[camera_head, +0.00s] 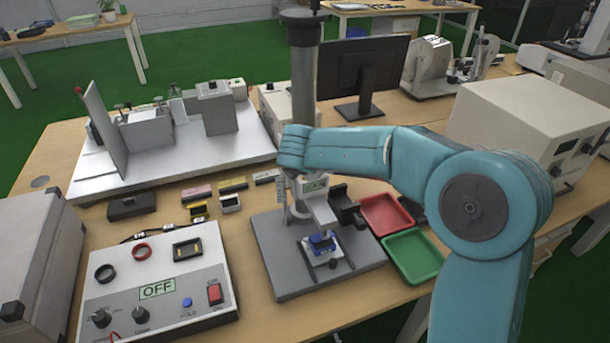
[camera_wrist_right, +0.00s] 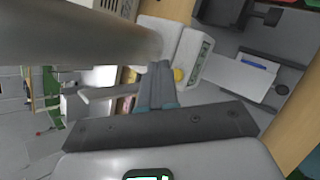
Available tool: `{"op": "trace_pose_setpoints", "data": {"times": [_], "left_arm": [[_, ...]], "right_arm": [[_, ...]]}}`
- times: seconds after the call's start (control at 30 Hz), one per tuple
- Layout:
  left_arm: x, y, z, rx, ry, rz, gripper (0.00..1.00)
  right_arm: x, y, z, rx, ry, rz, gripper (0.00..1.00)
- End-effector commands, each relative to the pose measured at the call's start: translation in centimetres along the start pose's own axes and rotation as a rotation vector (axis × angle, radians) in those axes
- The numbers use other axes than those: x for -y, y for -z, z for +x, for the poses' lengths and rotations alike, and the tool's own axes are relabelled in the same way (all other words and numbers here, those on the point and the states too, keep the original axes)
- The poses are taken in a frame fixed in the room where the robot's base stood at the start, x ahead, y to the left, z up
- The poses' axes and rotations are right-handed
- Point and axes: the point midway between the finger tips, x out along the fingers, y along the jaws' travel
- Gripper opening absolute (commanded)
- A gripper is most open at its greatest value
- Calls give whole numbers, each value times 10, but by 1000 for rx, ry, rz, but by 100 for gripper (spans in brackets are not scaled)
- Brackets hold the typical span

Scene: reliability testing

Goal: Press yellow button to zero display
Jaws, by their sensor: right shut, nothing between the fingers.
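The gauge with a small greenish display (camera_head: 315,186) is mounted on the column of a grey test stand (camera_head: 275,262). In the right wrist view the display (camera_wrist_right: 202,58) faces sideways, and its digits are too small to read. The round yellow button (camera_wrist_right: 179,75) shows beside the display. My right gripper (camera_wrist_right: 159,66) is shut and empty, with its fingertips close beside the yellow button; I cannot tell whether they touch the gauge. In the head view my right arm hides the gripper and the button. My left gripper is not in view.
A blue piece (camera_head: 320,242) sits on the stand below the gauge. A red tray (camera_head: 385,213) and a green tray (camera_head: 414,256) lie to its right. A control box reading OFF (camera_head: 157,289) stands at left. A monitor (camera_head: 362,72) stands behind the arm.

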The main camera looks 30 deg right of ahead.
Motion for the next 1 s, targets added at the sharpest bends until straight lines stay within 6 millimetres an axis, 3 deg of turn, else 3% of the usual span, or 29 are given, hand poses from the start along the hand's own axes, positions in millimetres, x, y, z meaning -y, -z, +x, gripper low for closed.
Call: {"op": "trace_pose_setpoints", "data": {"times": [1.0], "left_arm": [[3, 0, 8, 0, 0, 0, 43]], "right_arm": [[4, 4, 6, 0, 0, 0, 0]]}}
